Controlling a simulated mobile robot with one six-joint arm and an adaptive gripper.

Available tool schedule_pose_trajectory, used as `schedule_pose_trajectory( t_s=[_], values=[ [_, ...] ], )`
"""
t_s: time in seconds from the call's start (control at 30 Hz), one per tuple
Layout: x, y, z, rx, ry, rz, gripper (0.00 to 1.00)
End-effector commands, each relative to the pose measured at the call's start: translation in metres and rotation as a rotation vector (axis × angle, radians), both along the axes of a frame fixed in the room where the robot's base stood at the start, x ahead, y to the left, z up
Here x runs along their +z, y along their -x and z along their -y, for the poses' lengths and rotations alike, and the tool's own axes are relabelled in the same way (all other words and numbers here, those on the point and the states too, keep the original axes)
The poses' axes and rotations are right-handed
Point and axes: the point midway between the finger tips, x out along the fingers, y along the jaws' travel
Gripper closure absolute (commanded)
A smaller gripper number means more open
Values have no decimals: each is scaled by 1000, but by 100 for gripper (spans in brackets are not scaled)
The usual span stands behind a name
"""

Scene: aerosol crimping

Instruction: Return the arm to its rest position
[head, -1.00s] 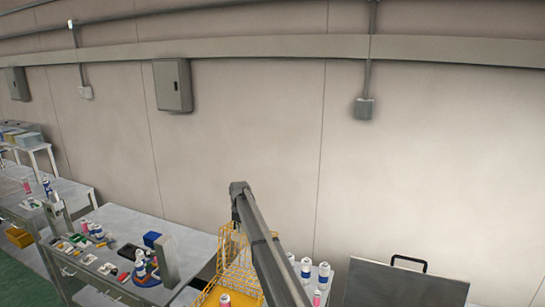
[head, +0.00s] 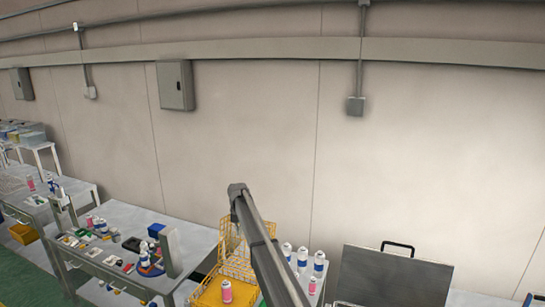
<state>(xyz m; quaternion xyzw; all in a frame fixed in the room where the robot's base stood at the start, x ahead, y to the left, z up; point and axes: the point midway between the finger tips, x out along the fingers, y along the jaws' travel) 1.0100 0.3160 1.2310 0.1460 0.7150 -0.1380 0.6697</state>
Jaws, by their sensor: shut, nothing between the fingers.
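My arm (head: 262,240) rises from the bottom edge in the head view. Its grey link leans up and to the left, with a dark joint at the top in front of the wall.
A yellow wire basket (head: 238,262) holding a pink can (head: 226,291) stands just left of my arm. Left is a workbench (head: 196,239) with cans and small parts. Several white-and-blue cans stand right of my arm, beside a grey panel (head: 392,275) with a black handle.

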Motion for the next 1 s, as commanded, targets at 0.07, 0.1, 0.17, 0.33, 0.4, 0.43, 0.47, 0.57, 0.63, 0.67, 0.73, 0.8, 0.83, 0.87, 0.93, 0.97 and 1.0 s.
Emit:
schedule_pose_trajectory(
  t_s=[0.07, 0.1, 0.17, 0.33, 0.4, 0.43, 0.47, 0.57, 0.63, 0.67, 0.73, 0.8, 0.83, 0.87, 0.93, 0.97, 1.0],
  values=[
    [-4, 7, 6, -28, 2, 0, 100],
    [-5, 9, 8, -42, 3, 0, 100],
    [-7, 13, 12, -68, 5, 0, 100],
    [-14, 28, 27, -156, 10, 0, 100],
    [-18, 35, 35, -204, 12, 0, 100],
    [-20, 39, 39, -226, 14, 1, 100],
    [-21, 42, 43, -248, 16, 0, 100],
    [-29, 57, 58, -338, 21, 0, 100],
    [-35, 71, 70, -417, 26, 1, 100],
    [-38, 78, 76, -455, 27, 1, 100],
    [-47, 96, 93, -561, 33, 1, 100],
    [-56, 116, 110, -675, 39, 1, 100],
    [-60, 124, 116, -724, 41, 1, 100],
    [-63, 132, 123, -773, 43, 1, 100],
    [-71, 151, 139, -889, 48, 2, 100],
    [-75, 159, 146, -937, 50, 1, 100],
    [-80, 170, 154, -1003, 53, 1, 100]
  ],
)
